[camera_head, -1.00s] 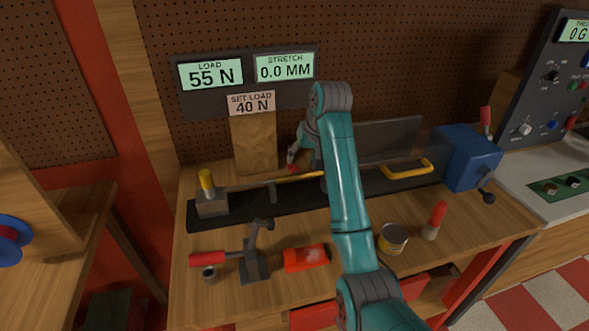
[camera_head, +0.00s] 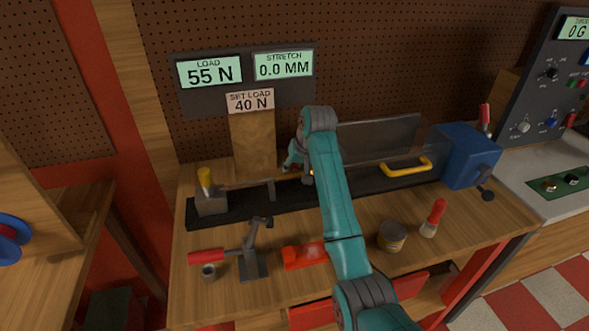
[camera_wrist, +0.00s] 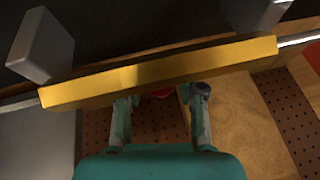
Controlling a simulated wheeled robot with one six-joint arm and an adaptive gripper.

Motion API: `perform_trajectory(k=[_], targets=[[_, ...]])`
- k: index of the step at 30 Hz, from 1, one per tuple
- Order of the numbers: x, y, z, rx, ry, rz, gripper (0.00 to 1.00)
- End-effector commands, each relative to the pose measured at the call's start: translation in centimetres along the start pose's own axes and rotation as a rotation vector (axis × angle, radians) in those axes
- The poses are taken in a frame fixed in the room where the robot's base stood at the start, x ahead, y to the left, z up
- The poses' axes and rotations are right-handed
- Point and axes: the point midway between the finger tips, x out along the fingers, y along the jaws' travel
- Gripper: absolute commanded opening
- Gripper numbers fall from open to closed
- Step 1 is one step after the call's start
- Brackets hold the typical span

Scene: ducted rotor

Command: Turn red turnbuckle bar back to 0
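In the wrist view a yellow bar (camera_wrist: 165,72) runs across between grey posts, with a thin rod at each end. My gripper (camera_wrist: 160,98) has its two fingers apart, their tips close to the bar's lower edge in the picture. In the head view my gripper (camera_head: 291,165) is over the black rig bed (camera_head: 240,210), and my arm hides most of the bar. The displays read load 55 N (camera_head: 210,71) and stretch 0.0 mm (camera_head: 283,65).
A card (camera_head: 250,101) reads set load 40 N. A yellow-topped clamp block (camera_head: 211,198) stands left, and a clear-looking panel (camera_head: 378,139) and blue box (camera_head: 467,158) right. A red-handled clamp (camera_head: 252,262), a can (camera_head: 391,236) and a red-handled tool (camera_head: 434,218) stand in front.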

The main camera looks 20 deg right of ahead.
Motion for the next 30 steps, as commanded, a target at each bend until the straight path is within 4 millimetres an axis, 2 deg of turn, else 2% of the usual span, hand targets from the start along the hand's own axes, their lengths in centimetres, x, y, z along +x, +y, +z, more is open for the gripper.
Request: perform_trajectory(k=[1, 3, 4, 17, 23, 30], targets=[[0.0, 0.0, 0.0, 0.000, 0.000, 0.000, 0.19], [0.0, 0.0, 0.0, 0.000, 0.000, 0.000, 0.01], [0.0, 0.0, 0.0, 0.000, 0.000, 0.000, 0.00], [-0.2, 0.0, -0.1, -0.006, 0.043, -0.006, 0.00], [-0.5, -0.1, -0.3, -0.022, 0.152, -0.021, 0.00], [-1.4, -0.3, -0.6, -0.052, 0.359, -0.048, 0.00]])
